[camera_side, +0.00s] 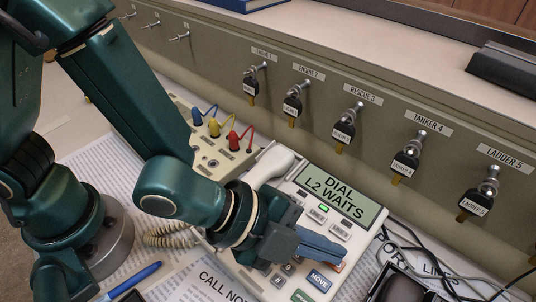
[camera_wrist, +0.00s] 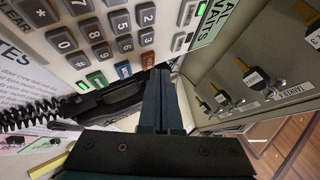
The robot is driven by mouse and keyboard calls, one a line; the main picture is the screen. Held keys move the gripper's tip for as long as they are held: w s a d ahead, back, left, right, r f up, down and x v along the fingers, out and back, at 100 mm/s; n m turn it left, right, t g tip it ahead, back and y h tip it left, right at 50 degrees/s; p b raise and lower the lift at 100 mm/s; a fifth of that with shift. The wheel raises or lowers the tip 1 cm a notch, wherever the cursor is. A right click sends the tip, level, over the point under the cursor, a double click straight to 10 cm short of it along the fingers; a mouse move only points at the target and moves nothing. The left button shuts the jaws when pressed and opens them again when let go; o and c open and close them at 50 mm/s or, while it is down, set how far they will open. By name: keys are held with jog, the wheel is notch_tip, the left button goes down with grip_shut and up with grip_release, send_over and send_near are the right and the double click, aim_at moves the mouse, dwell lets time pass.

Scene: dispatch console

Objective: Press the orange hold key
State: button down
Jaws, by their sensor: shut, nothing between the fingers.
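The desk phone (camera_side: 262,284) has a screen (camera_side: 341,196) reading "DIAL L2 WAITS". In the wrist view, the orange key (camera_wrist: 148,60) is at the end of a row with a blue key (camera_wrist: 123,69) and a green key (camera_wrist: 97,78). My gripper (camera_side: 338,254) is shut and empty, its fingertips over the phone's lower right keys. In the wrist view, the fingertips (camera_wrist: 159,71) are right beside the orange key and partly cover it. The side view mostly hides that key behind the fingers. I cannot tell whether the tips touch it.
The blue MOVE key (camera_side: 320,280) is close below the fingers. The handset (camera_side: 271,167) lies at the phone's left, with a coiled cord (camera_side: 168,236). A panel with hanging keys (camera_side: 342,130) stands behind. Dark cables (camera_side: 400,240) run at the right.

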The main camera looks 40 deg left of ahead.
jog(key=shift+r, duration=0.2)
jog(key=shift+r, duration=0.1)
jog(key=shift+s+r, duration=0.2)
jog(key=shift+r, duration=1)
jog(key=shift+s+r, duration=0.2)
jog(key=shift+r, duration=1)
